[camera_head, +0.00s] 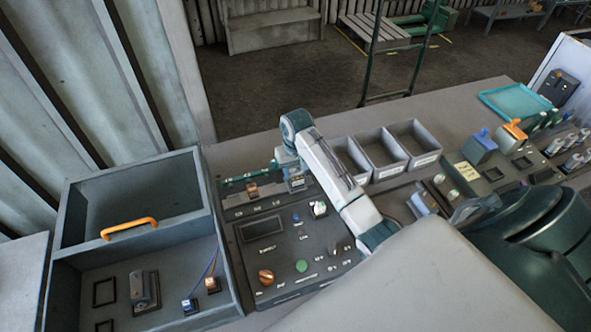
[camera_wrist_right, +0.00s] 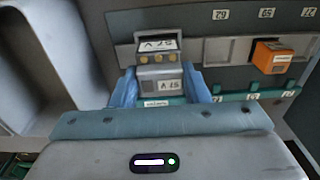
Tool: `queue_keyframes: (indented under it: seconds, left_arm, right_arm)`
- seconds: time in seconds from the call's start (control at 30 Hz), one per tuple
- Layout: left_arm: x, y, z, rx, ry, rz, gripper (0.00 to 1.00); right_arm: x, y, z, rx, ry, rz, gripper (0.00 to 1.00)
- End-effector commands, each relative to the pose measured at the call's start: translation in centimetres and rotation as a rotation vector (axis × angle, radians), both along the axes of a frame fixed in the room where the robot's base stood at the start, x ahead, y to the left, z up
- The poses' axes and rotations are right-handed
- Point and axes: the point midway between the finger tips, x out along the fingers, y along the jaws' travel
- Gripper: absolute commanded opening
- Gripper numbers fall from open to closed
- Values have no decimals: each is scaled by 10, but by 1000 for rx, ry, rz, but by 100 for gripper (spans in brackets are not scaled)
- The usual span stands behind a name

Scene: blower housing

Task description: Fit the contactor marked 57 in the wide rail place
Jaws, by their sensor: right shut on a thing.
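My right gripper (camera_head: 293,172) reaches over the rail strip at the back of the control panel (camera_head: 285,240). In the right wrist view its blue fingers (camera_wrist_right: 160,88) are shut on a grey contactor (camera_wrist_right: 158,74) with brass terminals. Its labels are upside down and hard to read. The contactor is at the left part of the pale rail (camera_wrist_right: 225,51) in that view; I cannot tell whether it is seated. An orange contactor (camera_wrist_right: 272,58) sits on the same rail, also visible in the head view (camera_head: 252,190). My left gripper is not in view.
Grey bins (camera_head: 382,150) stand right of the arm. A grey box with an orange handle (camera_head: 129,228) stands left, holding a grey device (camera_head: 144,288) and small wired parts. A teal tray (camera_head: 515,100) and more devices lie at the right.

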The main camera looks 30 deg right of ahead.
Motion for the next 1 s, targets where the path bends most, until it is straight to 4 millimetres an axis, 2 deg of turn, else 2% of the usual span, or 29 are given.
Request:
queue_keyframes:
  seconds: [0.7,0.73,0.83,1.0]
  left_arm:
    - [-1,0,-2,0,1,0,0]
    - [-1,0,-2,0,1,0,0]
    - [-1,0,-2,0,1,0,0]
    - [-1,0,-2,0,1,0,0]
  right_arm:
    - [0,0,-14,0,0,0,19]
    - [0,0,-13,0,0,0,48]
    - [0,0,-13,0,0,0,67]
    - [0,0,-13,0,0,0,67]
